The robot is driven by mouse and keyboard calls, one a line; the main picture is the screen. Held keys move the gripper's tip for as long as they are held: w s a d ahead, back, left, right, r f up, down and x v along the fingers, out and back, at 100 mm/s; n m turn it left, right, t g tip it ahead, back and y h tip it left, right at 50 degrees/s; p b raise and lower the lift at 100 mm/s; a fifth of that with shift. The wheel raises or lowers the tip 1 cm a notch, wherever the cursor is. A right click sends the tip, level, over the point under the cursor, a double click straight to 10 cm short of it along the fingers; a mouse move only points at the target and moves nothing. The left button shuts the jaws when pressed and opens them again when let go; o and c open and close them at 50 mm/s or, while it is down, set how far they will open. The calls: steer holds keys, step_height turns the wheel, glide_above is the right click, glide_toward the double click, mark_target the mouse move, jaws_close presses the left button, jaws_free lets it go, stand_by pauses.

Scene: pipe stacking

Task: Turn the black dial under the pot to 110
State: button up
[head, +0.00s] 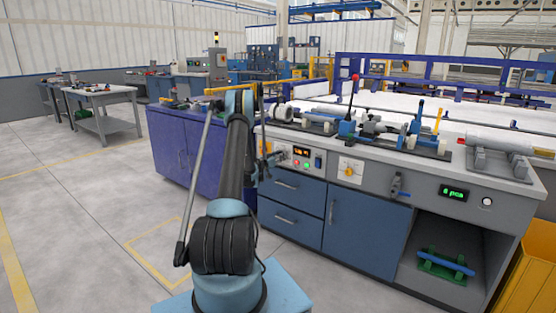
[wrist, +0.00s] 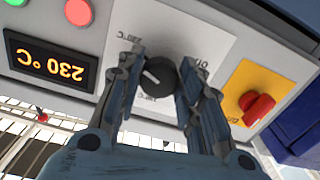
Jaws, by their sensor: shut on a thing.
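The black dial (wrist: 158,76) sits on a white plate in the wrist view, which looks upside down. Its pale pointer mark points to the lower left of that picture. In the head view my gripper (head: 268,161) is at the bench front, left of the display (head: 301,152), and hides the dial. I cannot clearly make out the pot.
A red knob on a yellow plate (wrist: 238,81) is close to the gripper in the wrist view. Green (wrist: 17,2) and red (wrist: 78,11) buttons are on the other side. Blue drawers (head: 290,205) lie below the panel. Open floor (head: 90,200) lies to the left.

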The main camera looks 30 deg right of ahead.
steer(key=shift+a+r+n, duration=0.1)
steer(key=shift+a+n, duration=0.05)
steer(key=shift+n, duration=16.95)
steer(key=o, duration=1.1)
steer(key=shift+r, duration=0.1)
steer(key=shift+c, duration=0.2)
